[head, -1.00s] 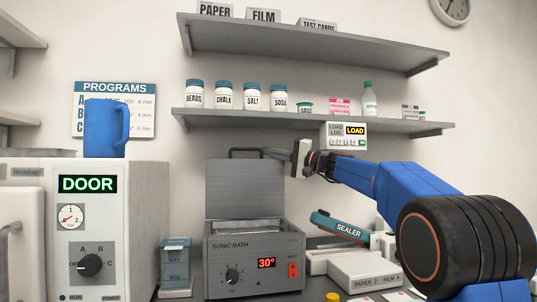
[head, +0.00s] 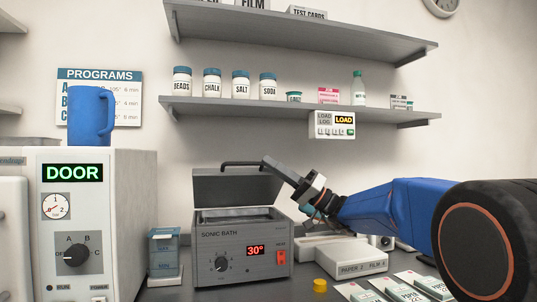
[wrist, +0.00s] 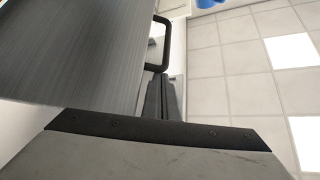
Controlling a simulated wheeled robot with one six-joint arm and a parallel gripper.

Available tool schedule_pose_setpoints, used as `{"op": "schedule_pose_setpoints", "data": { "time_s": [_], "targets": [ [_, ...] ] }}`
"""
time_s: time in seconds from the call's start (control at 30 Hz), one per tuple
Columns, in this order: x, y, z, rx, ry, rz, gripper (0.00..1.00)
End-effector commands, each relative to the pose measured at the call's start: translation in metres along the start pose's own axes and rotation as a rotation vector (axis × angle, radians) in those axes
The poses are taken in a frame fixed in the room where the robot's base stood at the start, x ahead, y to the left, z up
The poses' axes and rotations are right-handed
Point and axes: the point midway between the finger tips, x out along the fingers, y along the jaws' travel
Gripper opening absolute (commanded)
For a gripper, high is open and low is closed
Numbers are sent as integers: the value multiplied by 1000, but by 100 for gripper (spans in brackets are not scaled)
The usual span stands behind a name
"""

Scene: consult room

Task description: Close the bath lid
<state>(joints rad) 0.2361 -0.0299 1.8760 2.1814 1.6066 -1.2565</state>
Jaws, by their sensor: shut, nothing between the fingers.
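The sonic bath (head: 240,252) is a grey box on the counter with a red "30" display. Its grey lid (head: 222,186) is hinged at the back and tilted part-way forward over the open basin. The lid's dark bar handle (head: 240,164) is at its raised edge. My gripper (head: 272,164) is shut and empty, at the right end of this edge. Contact with the lid cannot be told. In the wrist view the lid (wrist: 70,45) fills the upper left, with the handle (wrist: 165,45) just beyond my gripper's fingers (wrist: 166,95).
A white door unit (head: 110,215) with a blue jug (head: 92,115) on top stands left of the bath. A blue container (head: 164,252) stands between them. A yellow cap (head: 320,285), cards and a paper box (head: 352,262) lie to the right. A shelf (head: 290,107) hangs above.

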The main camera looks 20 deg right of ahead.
Motion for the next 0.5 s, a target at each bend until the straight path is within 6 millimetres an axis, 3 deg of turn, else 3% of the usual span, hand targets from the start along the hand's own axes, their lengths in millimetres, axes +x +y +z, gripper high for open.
{"op": "schedule_pose_setpoints", "data": {
  "time_s": [0.2, 0.5],
  "targets": [
    [-22, -4, 26, 2, -1, 2, 0],
    [-37, -3, 44, 2, -1, 3, 0]
  ]
}}
